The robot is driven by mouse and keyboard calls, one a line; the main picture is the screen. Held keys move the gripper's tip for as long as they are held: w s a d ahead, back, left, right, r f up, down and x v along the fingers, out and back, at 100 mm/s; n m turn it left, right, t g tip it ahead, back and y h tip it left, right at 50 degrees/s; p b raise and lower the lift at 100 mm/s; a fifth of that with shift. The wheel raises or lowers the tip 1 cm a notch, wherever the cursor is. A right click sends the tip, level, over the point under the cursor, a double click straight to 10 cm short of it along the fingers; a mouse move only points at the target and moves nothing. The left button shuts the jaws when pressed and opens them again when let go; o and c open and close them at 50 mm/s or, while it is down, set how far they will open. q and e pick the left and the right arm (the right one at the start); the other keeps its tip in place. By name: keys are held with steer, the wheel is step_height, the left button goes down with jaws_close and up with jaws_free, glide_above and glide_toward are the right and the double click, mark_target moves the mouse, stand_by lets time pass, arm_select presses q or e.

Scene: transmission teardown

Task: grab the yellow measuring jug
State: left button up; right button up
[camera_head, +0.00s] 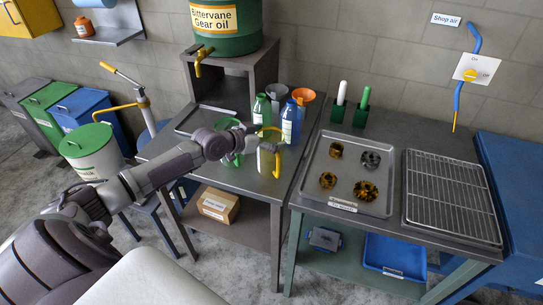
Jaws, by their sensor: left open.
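The yellow measuring jug (265,160) stands on the grey metal bench below the gear oil drum; it has a pale body with yellow edging and a yellow handle on its right side. My left arm reaches in from the left, and my left gripper (254,131) is open just behind and above the jug, near its rim. The gripper partly overlaps the jug's top, so I cannot tell whether they touch. My right gripper is not in view.
A green jug (232,157) sits left of the yellow one, partly behind my arm. Bottles (290,125) and funnels (303,96) stand close behind. A parts tray (318,165) and a wire rack (450,200) are to the right. The bench's front strip is clear.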

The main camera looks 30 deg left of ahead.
arm_select(q)
steer(key=c, duration=1.4)
